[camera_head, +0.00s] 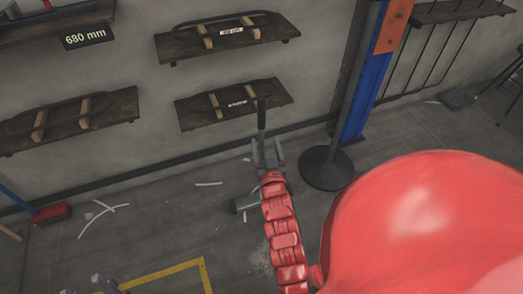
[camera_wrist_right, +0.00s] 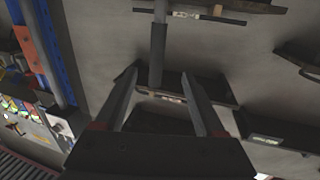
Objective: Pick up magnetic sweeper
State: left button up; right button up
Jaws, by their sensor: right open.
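The magnetic sweeper (camera_head: 262,113) shows as an upright handle with a dark grip, standing in front of the wall below the shelves. A dark grey block low beside my red right arm may be its head; I cannot tell for sure. My right gripper (camera_head: 268,157) is open at the handle. In the right wrist view the sweeper's handle (camera_wrist_right: 158,55) stands between the fingertips of my right gripper (camera_wrist_right: 160,92), with gaps on both sides. Small grey parts at the lower left edge of the head view may be my left gripper (camera_head: 104,286); its jaws are unclear.
A red broom-like tool (camera_head: 50,213) is at the left. White scraps (camera_head: 208,184) lie on the floor.

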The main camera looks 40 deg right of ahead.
aim_at(262, 120)
jog(key=b+x, duration=0.1)
jog(key=x, duration=0.8)
jog(key=b+x, duration=0.1)
jog(key=x, duration=0.2)
jog(key=shift+d+f, duration=0.3)
jog(key=shift+w+d+r, duration=0.15)
jog(key=shift+w+d, duration=0.05)
jog(key=shift+w, duration=0.2)
grip_shut()
dwell(0.5)
